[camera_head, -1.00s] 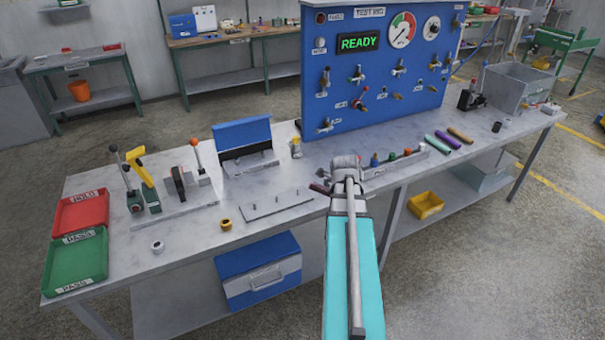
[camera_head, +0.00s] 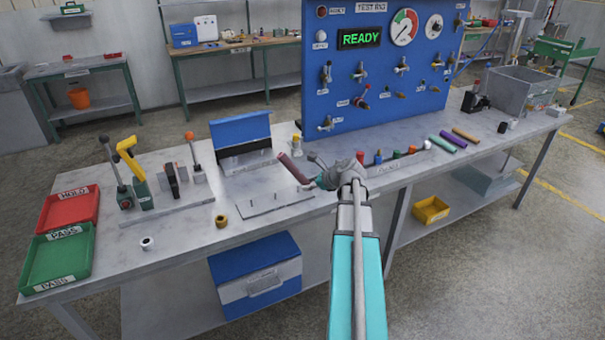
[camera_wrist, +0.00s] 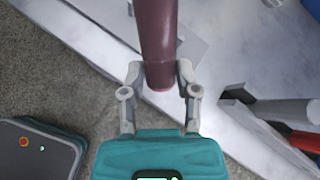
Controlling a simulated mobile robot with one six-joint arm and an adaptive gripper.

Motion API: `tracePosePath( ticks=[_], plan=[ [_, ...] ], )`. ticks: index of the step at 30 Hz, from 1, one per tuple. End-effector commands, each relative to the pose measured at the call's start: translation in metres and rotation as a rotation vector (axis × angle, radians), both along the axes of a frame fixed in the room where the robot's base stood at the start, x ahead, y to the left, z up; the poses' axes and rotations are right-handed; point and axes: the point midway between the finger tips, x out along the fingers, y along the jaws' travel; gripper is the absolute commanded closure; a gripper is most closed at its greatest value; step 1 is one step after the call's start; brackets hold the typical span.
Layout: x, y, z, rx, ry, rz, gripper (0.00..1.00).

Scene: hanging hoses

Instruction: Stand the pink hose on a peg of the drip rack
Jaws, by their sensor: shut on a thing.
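The pink hose, a dull dark-pink tube (camera_head: 293,168), is held in my gripper (camera_head: 315,180). It is tilted, its free end up and to the left, and seems to be above the bench near the rack. In the wrist view the hose (camera_wrist: 156,35) runs up from between the two fingers (camera_wrist: 158,78), which close on it near its lower end. The drip rack (camera_head: 268,208) is a flat grey plate with several short upright pegs, left of my gripper. No hose stands on the pegs I can see. My wrist hides part of the bench behind it.
A blue test panel (camera_head: 385,60) stands behind. Green (camera_head: 443,146), purple (camera_head: 454,139) and brown (camera_head: 466,134) tubes lie to the right.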

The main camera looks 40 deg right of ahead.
Motion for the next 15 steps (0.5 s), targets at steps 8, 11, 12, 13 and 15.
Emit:
tracePosePath(
  ticks=[8, 11, 12, 13, 15],
  plan=[
    [0.038, -0.006, 0.003, 0.202, -0.214, 0.099, 1.00],
    [0.050, -0.009, 0.007, 0.282, -0.292, 0.128, 1.00],
    [0.054, -0.011, 0.009, 0.312, -0.321, 0.137, 1.00],
    [0.057, -0.012, 0.010, 0.334, -0.342, 0.143, 1.00],
    [0.062, -0.016, 0.013, 0.380, -0.387, 0.154, 1.00]
  ],
)
